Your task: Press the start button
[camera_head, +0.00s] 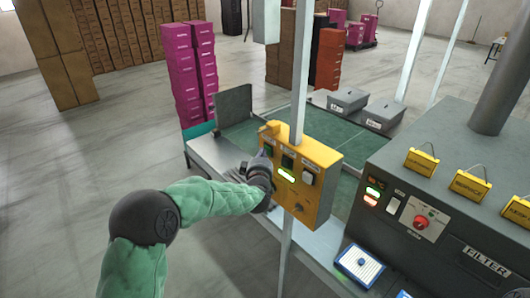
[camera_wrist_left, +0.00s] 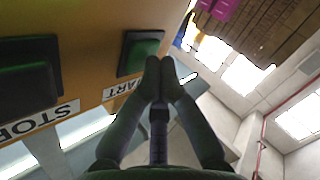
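The yellow control box (camera_head: 312,158) is mounted on a white post in the head view. In the left wrist view, the green start button (camera_wrist_left: 138,50) sits on its face, its label partly covered and reading "ART". A darker stop button (camera_wrist_left: 28,85) with a "STOP" label is to its left. My left gripper (camera_head: 266,156) is at the left side of the box. In the left wrist view its fingers (camera_wrist_left: 161,76) are shut together and empty, with the tips overlapping the start button's lower right edge. I cannot tell whether they touch it. My right gripper is not in view.
A lit green indicator (camera_head: 286,175) is on the box face. A grey machine (camera_head: 455,225) with a red knob (camera_head: 421,222) stands at the right. A green-topped conveyor table (camera_head: 240,136) with grey boxes (camera_head: 348,100) lies behind. The floor at left is open.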

